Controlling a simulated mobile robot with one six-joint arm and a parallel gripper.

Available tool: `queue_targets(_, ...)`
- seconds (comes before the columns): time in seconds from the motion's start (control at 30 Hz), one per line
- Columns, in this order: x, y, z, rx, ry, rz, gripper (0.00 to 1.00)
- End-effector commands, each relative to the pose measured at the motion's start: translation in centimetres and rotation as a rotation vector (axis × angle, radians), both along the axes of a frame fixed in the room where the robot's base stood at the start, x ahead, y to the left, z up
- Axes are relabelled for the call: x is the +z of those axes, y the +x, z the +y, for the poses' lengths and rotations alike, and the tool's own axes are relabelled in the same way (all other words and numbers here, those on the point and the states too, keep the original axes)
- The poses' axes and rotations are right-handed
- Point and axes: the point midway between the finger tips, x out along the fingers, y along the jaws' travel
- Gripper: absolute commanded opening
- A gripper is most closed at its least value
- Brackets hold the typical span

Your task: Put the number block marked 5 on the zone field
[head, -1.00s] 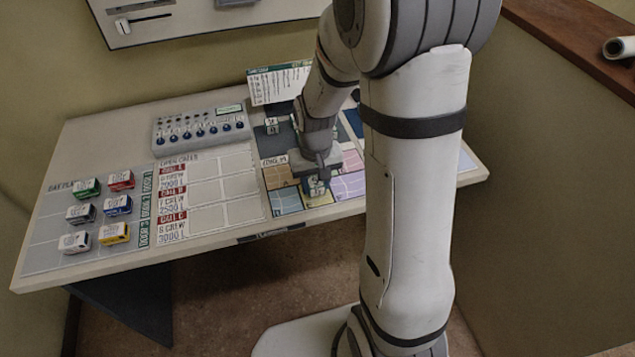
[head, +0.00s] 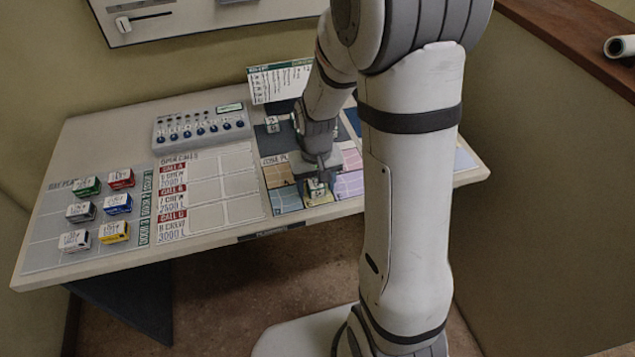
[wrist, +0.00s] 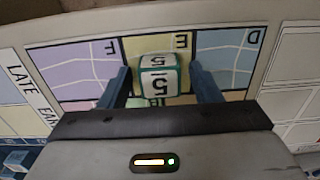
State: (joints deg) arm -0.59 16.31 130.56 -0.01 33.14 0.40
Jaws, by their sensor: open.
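The number block marked 5 (wrist: 157,80) is white with green edges. In the wrist view it stands on the yellow zone field marked E (wrist: 183,48), between fields D (wrist: 228,55) and F (wrist: 85,65). In the head view the block (head: 315,192) shows just below my gripper (head: 318,178), on the yellow field (head: 318,200) at the table's front edge. My gripper (wrist: 160,88) is open, with one finger on each side of the block and a visible gap at both sides. The gripper body hides part of the zone map.
Several coloured blocks (head: 118,204) stand on the bay plan at the left. A knob panel (head: 200,128) stands at the back. Another number block (head: 272,124) sits on a dark pad behind the zone map. A card (head: 280,80) stands upright behind it.

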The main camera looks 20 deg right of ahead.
Motion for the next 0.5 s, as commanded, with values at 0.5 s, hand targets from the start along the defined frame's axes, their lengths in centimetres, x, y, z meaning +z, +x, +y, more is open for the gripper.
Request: queue_targets(0.5, 9.1, 0.1, -0.1, -0.001, 0.000, -0.006, 0.57)
